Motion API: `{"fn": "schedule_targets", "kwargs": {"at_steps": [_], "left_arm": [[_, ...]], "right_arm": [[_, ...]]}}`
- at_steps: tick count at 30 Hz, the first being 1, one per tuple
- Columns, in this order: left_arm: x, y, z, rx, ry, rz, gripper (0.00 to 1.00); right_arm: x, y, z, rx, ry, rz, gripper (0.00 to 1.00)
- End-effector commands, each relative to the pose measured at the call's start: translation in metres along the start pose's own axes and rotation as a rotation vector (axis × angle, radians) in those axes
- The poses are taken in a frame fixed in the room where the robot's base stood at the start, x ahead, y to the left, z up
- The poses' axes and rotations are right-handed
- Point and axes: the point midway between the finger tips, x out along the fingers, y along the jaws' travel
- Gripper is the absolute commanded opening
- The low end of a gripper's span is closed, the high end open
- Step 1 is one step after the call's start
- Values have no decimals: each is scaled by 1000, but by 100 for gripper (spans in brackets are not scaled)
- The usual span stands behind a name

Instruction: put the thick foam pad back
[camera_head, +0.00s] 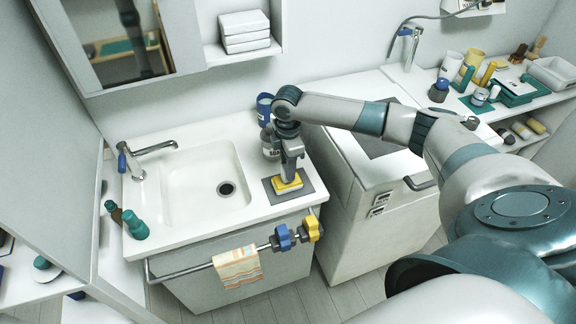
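A yellow pad with a pale layer (287,187), which looks like the thick foam pad, lies on a dark grey mat (307,184) on the counter right of the sink. My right gripper (289,177) reaches down over it from above, with its fingertips at the pad's upper side. From this angle I cannot tell whether the fingers are closed on the pad or only over it. The gripper hides the pad's far part. My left gripper is not in view.
The sink basin (198,182) and tap (147,158) are left of the pad. A blue container (265,103) and a labelled jar (268,147) stand close behind the gripper.

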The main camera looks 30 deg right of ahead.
Motion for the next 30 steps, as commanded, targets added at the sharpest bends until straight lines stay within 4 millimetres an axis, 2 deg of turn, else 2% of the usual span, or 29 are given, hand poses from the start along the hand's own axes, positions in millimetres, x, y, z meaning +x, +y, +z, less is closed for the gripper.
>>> {"fn": "schedule_targets", "kwargs": {"at_steps": [14, 21, 26, 30], "left_arm": [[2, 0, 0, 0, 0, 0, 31], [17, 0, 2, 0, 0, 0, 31], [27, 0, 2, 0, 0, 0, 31], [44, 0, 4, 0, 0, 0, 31]], "right_arm": [[1, 0, 0, 0, 0, 1, 45], [5, 1, 0, -1, 0, 2, 45], [-22, 2, -1, -1, 3, 6, 45], [-47, -5, -6, -2, 2, 6, 45]]}}
